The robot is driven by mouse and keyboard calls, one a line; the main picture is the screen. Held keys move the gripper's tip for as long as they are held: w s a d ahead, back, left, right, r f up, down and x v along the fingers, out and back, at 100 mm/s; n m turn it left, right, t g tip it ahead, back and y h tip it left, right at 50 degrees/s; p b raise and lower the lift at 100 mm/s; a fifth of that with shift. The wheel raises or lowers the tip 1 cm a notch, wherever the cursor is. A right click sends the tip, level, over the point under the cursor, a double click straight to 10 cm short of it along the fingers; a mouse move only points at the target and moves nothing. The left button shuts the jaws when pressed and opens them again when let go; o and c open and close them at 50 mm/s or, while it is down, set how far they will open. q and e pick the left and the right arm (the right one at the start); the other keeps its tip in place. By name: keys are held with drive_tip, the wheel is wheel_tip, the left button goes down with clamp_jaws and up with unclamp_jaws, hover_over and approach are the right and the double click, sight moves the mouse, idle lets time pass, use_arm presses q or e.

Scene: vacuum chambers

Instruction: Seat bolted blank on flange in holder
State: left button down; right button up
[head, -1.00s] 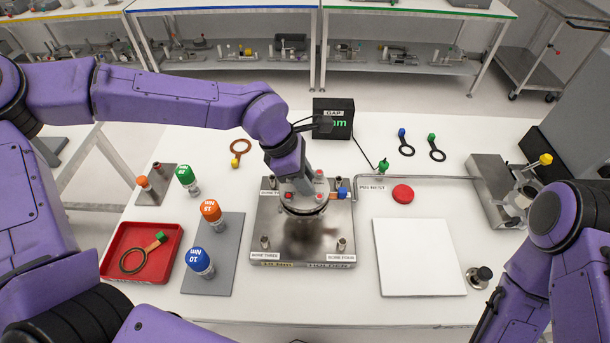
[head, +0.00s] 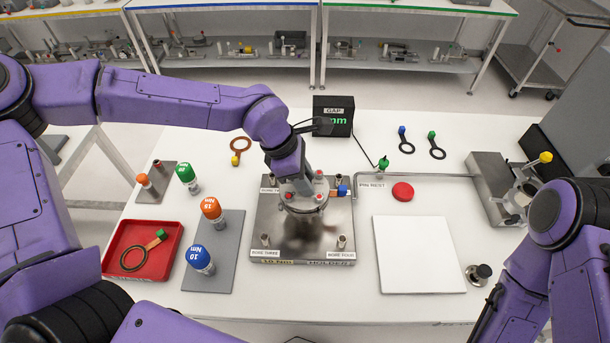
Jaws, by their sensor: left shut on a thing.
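The holder (head: 270,243) is a square metal plate with corner posts and bore labels, in the middle of the table in the head view. My left gripper (head: 303,190) points down over the holder's rear middle and is shut on the round metal blank (head: 304,205), which has red bolt heads. The flange beneath is mostly hidden by the blank and gripper, so I cannot tell whether they touch. A blue-tabbed part (head: 343,191) sticks out at the blank's right. My right arm is at the right edge; its gripper is out of view.
A red tray (head: 172,268) with a green-tabbed ring lies left. Blue, orange and green torque tools (head: 201,258) stand left of the holder. A gap display (head: 333,115) stands behind. A white pad (head: 418,255), red disc (head: 402,192) and metal fixture (head: 495,180) are right.

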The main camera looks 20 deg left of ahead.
use_arm(q)
drive_tip(key=shift+f, duration=0.1)
idle(0.6)
drive_tip(key=c, duration=0.7)
unclamp_jaws()
drive_tip(key=shift+f, duration=0.15)
drive_tip(key=shift+s+f, duration=0.1)
wheel_tip(320, 180, up, 2)
drive_tip(key=shift+p, duration=1.05)
drive_tip(key=shift+r+p, duration=0.55)
drive_tip(key=shift+r, duration=2.1)
